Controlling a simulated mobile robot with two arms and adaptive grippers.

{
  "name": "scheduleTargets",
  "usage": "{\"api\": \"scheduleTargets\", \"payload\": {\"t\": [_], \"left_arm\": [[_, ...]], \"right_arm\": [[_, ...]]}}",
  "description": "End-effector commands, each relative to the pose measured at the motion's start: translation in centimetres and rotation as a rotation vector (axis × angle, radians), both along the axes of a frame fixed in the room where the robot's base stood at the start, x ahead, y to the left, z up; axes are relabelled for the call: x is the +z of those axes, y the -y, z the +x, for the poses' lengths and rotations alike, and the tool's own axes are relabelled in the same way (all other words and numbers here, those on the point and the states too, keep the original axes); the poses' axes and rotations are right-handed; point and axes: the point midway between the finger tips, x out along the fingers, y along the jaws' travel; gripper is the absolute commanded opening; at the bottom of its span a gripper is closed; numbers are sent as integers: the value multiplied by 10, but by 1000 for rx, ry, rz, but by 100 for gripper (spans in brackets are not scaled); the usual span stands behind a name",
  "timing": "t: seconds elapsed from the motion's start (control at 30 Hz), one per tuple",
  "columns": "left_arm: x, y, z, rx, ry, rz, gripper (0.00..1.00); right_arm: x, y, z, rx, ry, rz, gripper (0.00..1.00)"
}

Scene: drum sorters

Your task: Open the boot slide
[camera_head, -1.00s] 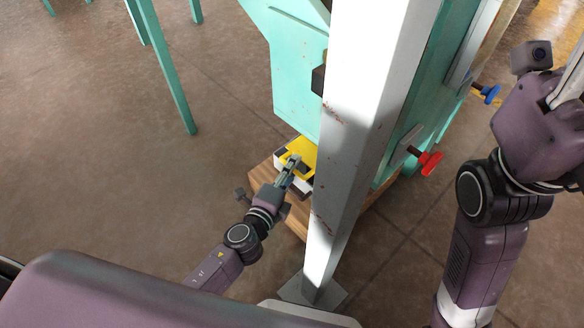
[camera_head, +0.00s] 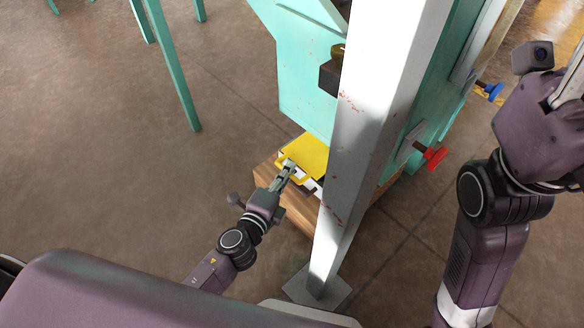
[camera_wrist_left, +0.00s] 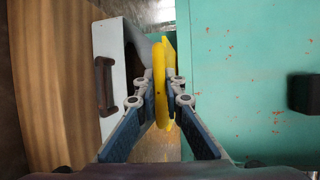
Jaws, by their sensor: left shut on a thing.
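The yellow slide plate (camera_head: 308,152) sticks out low under the turquoise machine body (camera_head: 305,95), above a white and black box on a wooden block. My left gripper (camera_head: 288,166) is shut on the plate's near edge. In the left wrist view, the fingers of my left gripper (camera_wrist_left: 164,88) pinch the yellow slide plate (camera_wrist_left: 159,66) from both sides. The far part of the plate is hidden under the machine. My right arm is raised at the right; its fingers are cut off by the frame edge.
A pale, rust-spotted post (camera_head: 360,130) stands just right of my left gripper. A red knob (camera_head: 434,157) and a blue knob (camera_head: 492,92) stick out beyond it. The wooden block (camera_head: 266,172) sits below. The brown floor at left is open.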

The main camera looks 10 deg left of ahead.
Motion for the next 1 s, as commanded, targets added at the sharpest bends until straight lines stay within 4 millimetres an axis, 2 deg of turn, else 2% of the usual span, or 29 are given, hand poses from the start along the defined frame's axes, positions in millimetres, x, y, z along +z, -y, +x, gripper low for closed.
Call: {"api": "scheduleTargets", "payload": {"t": [0.27,0.3,0.43,0.77,0.87,1.0], "left_arm": [[0,0,-1,0,-1,-1,0],[0,0,-1,0,-1,-1,13],[0,0,-1,0,0,-1,27],[0,-1,-3,0,0,-1,27],[1,-2,-12,0,-2,-3,27],[5,-6,-35,1,-3,-3,27]], "right_arm": [[1,0,-2,2,5,1,52],[1,0,-2,2,6,1,52],[1,0,-2,1,6,2,52],[1,0,-1,0,6,0,52],[1,0,-1,0,6,0,52],[1,0,-1,0,5,1,52]]}}
